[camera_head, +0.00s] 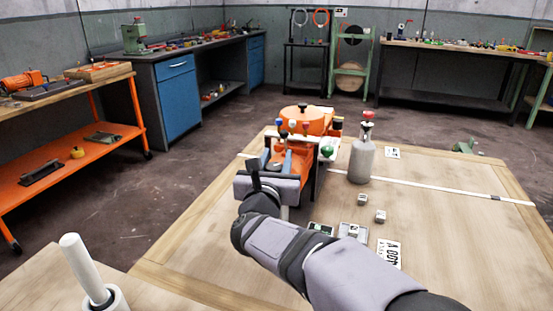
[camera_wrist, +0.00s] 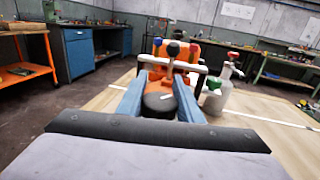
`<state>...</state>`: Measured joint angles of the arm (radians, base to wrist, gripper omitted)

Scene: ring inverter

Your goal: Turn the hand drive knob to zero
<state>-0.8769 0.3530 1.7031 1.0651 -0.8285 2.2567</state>
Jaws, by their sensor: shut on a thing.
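The orange ring machine (camera_head: 306,120) stands on the wooden table in the head view, with several coloured ball-ended levers on top and a green ball (camera_head: 327,151) at its right side. It also shows in the wrist view (camera_wrist: 180,68), partly hidden behind my fingers. My gripper (camera_head: 282,152) reaches the machine's near side. In the wrist view its two blue-grey fingers (camera_wrist: 160,80) point forward and close around a dark rounded part (camera_wrist: 158,86), seemingly the hand drive knob. Its contact points and any zero mark are hidden or too small to tell.
A grey bottle with a red top (camera_head: 362,158) stands right of the machine. Small metal blocks (camera_head: 380,216) and a printed card (camera_head: 389,252) lie on the table (camera_head: 450,235). A white roll (camera_head: 82,262) stands at lower left. The table's right side is mostly free.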

